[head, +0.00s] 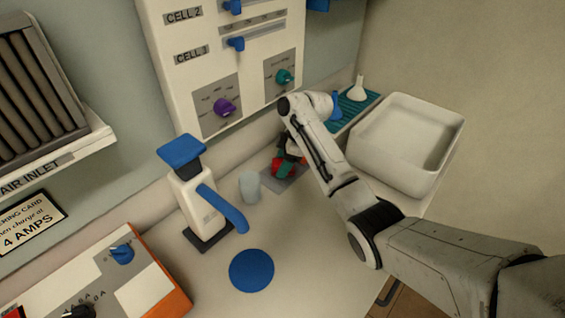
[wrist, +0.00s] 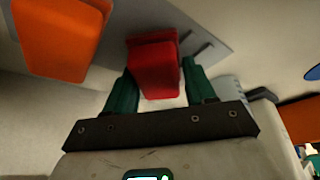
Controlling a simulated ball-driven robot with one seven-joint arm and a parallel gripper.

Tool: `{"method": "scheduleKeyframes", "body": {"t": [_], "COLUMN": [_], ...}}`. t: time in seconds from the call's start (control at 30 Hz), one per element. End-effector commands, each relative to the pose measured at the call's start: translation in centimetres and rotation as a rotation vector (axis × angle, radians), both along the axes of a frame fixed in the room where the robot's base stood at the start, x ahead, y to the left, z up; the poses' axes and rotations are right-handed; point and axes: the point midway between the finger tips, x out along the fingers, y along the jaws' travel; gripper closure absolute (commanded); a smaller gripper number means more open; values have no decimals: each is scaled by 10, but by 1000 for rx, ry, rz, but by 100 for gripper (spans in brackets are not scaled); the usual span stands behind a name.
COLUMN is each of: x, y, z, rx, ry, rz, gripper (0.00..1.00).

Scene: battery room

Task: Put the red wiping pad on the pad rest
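The red wiping pad (wrist: 154,72) is between the two green fingers of my gripper (wrist: 160,86) in the wrist view, with a finger close against each side. In the head view the pad (head: 278,167) shows as a small red patch at my gripper (head: 288,163), partly hidden by the wrist. A flat grey plate (head: 284,184), which looks like the pad rest, lies on the bench under the gripper. The plate also shows behind the pad in the wrist view (wrist: 208,28). I cannot tell whether the pad touches it.
A grey-white cup (head: 250,186) stands just left of the plate. A blue-handled pump dispenser (head: 193,205) and a blue disc (head: 251,270) are further left and nearer. A white basin (head: 405,145) and a teal mat (head: 357,104) are to the right. The wall panel (head: 215,65) rises behind.

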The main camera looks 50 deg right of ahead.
Motion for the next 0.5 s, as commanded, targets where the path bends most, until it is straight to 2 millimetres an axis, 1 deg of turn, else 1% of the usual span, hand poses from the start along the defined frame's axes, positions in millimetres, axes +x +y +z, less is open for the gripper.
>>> {"method": "scheduleKeyframes", "body": {"t": [0.03, 0.2, 0.4, 0.5], "x": [0, 0, 0, 0], "y": [0, 0, 0, 0], "z": [0, 0, 0, 5], "rx": [0, 0, 0, -1], "ry": [0, 0, 0, -1], "rz": [0, 0, 0, 1], "gripper": [40, 24, 24, 24]}}
